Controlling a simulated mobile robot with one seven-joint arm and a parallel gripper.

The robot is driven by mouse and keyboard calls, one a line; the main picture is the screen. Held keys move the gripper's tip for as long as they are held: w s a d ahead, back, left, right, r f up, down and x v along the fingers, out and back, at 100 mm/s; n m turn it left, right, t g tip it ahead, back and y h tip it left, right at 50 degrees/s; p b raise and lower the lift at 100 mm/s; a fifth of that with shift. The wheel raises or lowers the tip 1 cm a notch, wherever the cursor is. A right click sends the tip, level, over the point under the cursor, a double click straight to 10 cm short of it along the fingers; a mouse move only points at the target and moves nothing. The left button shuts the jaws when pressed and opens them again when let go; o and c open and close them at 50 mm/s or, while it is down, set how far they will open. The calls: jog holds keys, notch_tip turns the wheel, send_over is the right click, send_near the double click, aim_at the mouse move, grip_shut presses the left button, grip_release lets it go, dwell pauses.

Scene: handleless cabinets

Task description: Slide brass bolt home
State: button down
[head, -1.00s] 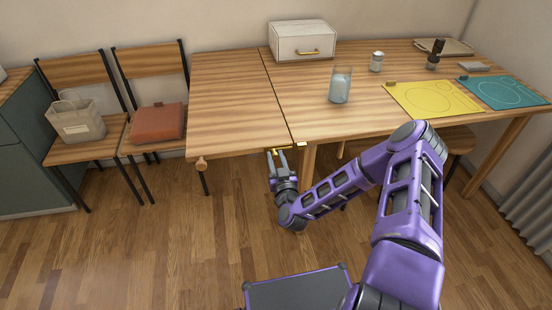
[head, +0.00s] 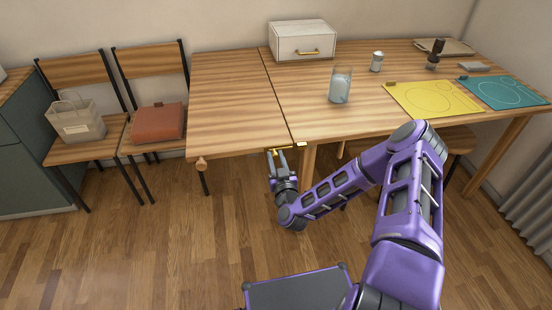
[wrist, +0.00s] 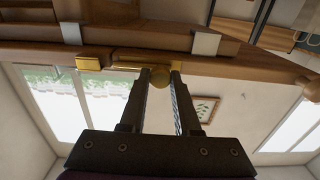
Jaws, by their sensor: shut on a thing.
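The brass bolt (wrist: 148,56) lies along the underside of the wooden table's front edge. Its round knob (wrist: 158,78) sits between the fingertips of my gripper (wrist: 159,75), which is shut on it. A brass keeper block (wrist: 92,63) is to the left of the bolt in the wrist view. The bolt's rod points toward it, close by; I cannot tell whether the tip is inside. In the head view my gripper (head: 278,152) is just below the table's front edge, left of the brass keeper (head: 301,144). The bolt is mostly hidden there.
The table has a left leaf (head: 232,110) and a main top (head: 380,65) with a seam between. Chairs are left.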

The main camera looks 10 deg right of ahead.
aim_at(286, 148)
dwell(0.4)
jog(key=shift+d, duration=2.05)
jog(key=c, duration=0.6)
grip_release()
jog(key=shift+d, duration=0.1)
jog(key=s, duration=1.7)
jog(key=shift+s, duration=0.25)
